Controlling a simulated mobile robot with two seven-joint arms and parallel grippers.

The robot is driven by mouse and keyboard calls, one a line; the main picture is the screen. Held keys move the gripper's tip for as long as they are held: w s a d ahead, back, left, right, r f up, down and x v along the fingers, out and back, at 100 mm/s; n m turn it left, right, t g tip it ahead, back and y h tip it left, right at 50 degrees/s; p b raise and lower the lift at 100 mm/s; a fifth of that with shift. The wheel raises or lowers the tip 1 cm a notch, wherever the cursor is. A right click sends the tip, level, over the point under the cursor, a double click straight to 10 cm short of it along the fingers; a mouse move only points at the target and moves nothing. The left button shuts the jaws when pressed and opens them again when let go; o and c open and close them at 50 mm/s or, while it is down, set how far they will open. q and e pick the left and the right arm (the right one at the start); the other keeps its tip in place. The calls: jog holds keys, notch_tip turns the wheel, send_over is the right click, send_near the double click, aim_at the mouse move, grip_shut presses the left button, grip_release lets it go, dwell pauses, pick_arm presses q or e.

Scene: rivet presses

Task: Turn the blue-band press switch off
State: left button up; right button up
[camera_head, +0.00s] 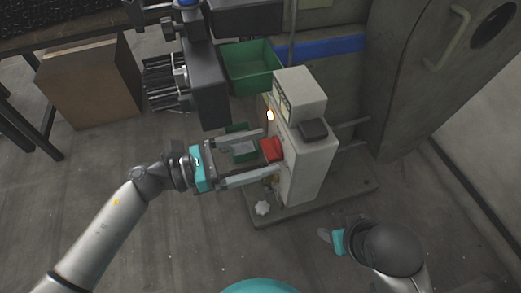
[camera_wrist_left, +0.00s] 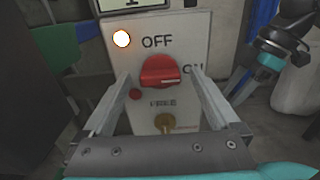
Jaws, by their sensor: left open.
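The red rotary switch (camera_head: 271,149) is on the front of a pale control box (camera_head: 312,165). It also shows in the left wrist view (camera_wrist_left: 160,71), with OFF printed above it and ON to its right. A white mark on the knob points to the right, toward the ON side. A lamp (camera_wrist_left: 121,38) left of OFF is lit. A blue band (camera_head: 330,48) runs along the machine behind the box. My left gripper (camera_head: 267,152) is open, its fingers on either side of the knob; contact is unclear. My right gripper (camera_head: 326,235) shows only partly at lower right.
A green bin (camera_head: 252,66) stands behind, left of the box. A dark press part (camera_head: 208,95) hangs close above my left gripper. A brown carton (camera_head: 88,82) is at far left. A brass key-like part (camera_wrist_left: 164,121) sits below the knob.

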pick_arm(q)
jog(key=shift+w+d, duration=0.15)
jog(key=shift+d, duration=0.2)
pick_arm(e)
jog(key=shift+r, duration=0.15)
pick_arm(q)
jog(key=shift+c, duration=0.2)
jog(key=c, duration=1.3)
jog(key=shift+c, duration=0.2)
jog(key=shift+n+p, duration=0.55)
jog(key=shift+n, duration=0.35)
jog(key=n+p, duration=0.3)
jog(key=n, duration=0.3)
jog(key=shift+w+a, duration=0.1)
jog(key=shift+f+n+p, duration=0.2)
jog(key=shift+n+p, duration=2.4)
jog(key=shift+n, duration=2.6)
pick_arm(e)
jog(key=s+d+f+g, duration=0.1)
jog(key=s+f, duration=0.2)
jog(key=f, duration=0.6)
jog(key=s+d+f+g, duration=0.1)
jog(key=s+d+f, duration=0.1)
jog(key=f, duration=0.7)
jog(key=shift+s+f+h, duration=0.15)
jog(key=shift+s+h, duration=0.15)
jog(key=shift+s, duration=0.25)
